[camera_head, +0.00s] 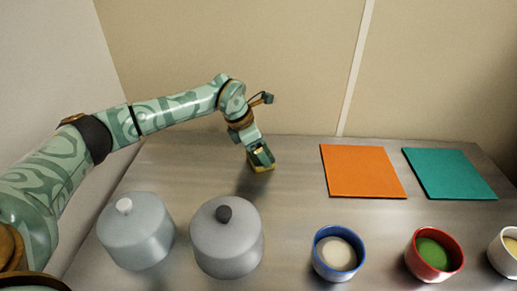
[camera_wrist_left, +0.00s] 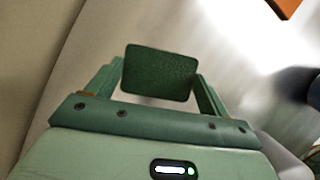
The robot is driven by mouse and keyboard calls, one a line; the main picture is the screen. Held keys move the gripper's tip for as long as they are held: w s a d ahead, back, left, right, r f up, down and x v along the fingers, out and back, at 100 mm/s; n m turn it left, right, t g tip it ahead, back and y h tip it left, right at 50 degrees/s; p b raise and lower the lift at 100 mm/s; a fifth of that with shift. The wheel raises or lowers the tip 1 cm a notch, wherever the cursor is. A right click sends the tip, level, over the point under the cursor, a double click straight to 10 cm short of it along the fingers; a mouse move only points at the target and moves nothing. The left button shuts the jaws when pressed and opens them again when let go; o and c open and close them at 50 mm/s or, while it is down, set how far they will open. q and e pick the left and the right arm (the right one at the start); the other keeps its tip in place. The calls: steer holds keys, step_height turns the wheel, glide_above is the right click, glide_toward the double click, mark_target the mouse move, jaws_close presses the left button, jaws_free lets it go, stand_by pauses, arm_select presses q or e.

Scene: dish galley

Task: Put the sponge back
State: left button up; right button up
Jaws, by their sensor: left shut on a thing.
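The sponge (camera_head: 262,167) has a dark green face and a yellow underside. In the wrist view its green face (camera_wrist_left: 160,73) fills the gap between two fingers. My left gripper (camera_head: 260,157) is shut on it, near the back of the metal counter (camera_head: 300,215), left of the orange mat. A shadow lies on the counter just in front of the sponge; I cannot tell whether the sponge touches the surface. My right gripper is not in view.
An orange mat (camera_head: 362,171) and a teal mat (camera_head: 449,173) lie at the back right. Two grey lidded pots, one with a white knob (camera_head: 137,235) and one with a black knob (camera_head: 226,240), stand in front. A blue cup (camera_head: 338,272), red cup (camera_head: 434,274) and white cup (camera_head: 503,259) stand front right.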

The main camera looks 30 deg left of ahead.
arm_select(q)
steer(key=o, duration=0.8)
steer(key=shift+o, duration=0.2)
steer(key=p+v, duration=0.3)
steer(key=v, duration=0.9)
